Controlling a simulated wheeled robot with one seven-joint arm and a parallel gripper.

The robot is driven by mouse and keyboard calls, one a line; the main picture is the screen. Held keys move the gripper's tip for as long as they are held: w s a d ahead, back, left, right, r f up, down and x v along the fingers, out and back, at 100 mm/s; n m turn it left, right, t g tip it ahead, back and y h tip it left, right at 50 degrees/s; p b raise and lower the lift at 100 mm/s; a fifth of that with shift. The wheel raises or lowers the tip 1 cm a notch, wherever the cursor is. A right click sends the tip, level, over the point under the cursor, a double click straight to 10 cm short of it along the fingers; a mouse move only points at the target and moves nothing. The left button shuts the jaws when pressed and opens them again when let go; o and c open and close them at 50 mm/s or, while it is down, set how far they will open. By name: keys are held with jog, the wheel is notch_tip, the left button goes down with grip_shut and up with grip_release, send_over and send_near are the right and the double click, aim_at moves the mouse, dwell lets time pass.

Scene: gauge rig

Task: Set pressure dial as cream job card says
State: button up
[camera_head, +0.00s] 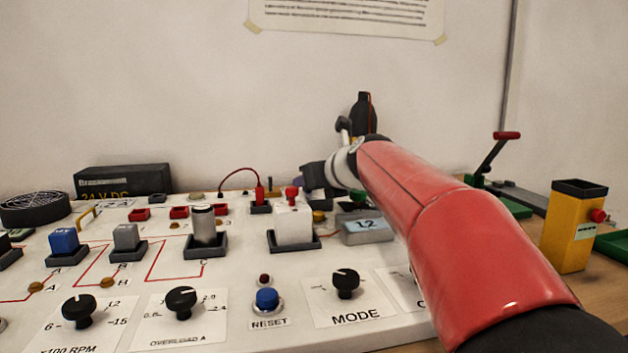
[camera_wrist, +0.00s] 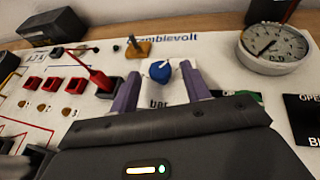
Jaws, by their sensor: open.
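In the wrist view a blue knob with a white pointer (camera_wrist: 160,70) sits on a white plate marked "bar" (camera_wrist: 158,100). My gripper (camera_wrist: 160,74) is open, with one purple finger on each side of the knob; I cannot tell whether they touch it. In the head view my gripper (camera_head: 303,182) is small and partly hidden at the end of my red arm, and the knob is not visible. A pale sheet (camera_head: 347,14) is taped to the wall, cut off at the top. Its text is unreadable, and I cannot tell whether it is the cream job card.
A round white gauge (camera_wrist: 275,47) stands right of the knob. A red plug (camera_wrist: 100,80) with a lead and a small brass-coloured toggle (camera_wrist: 138,47) are to the left. In the head view, the MODE knob (camera_head: 346,283) and a white block (camera_head: 293,225) stand nearer on the panel.

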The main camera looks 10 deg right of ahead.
jog(key=shift+w, duration=0.1)
jog(key=c, duration=1)
jog(key=shift+o, duration=0.2)
jog(key=shift+y, duration=0.3)
jog(key=shift+w+d+n+y, duration=0.1)
jog(key=shift+d+n+y, duration=0.05)
jog(key=shift+n+y, duration=0.6)
jog(key=shift+w+d+r+n+g+y+p, duration=0.1)
jog(key=shift+d+n+g+y+p, duration=0.15)
jog(key=shift+n+g+y+p, duration=0.6)
jog(key=shift+w+d+n+g+y+p, duration=0.15)
jog(key=shift+n+g+y+p, duration=0.15)
jog(key=shift+n+g+y, duration=0.55)
jog(key=shift+w+d+n+g+y, duration=0.15)
jog(key=shift+n+g+y, duration=0.7)
jog(key=shift+n, duration=0.5)
jog(key=shift+y, duration=0.3)
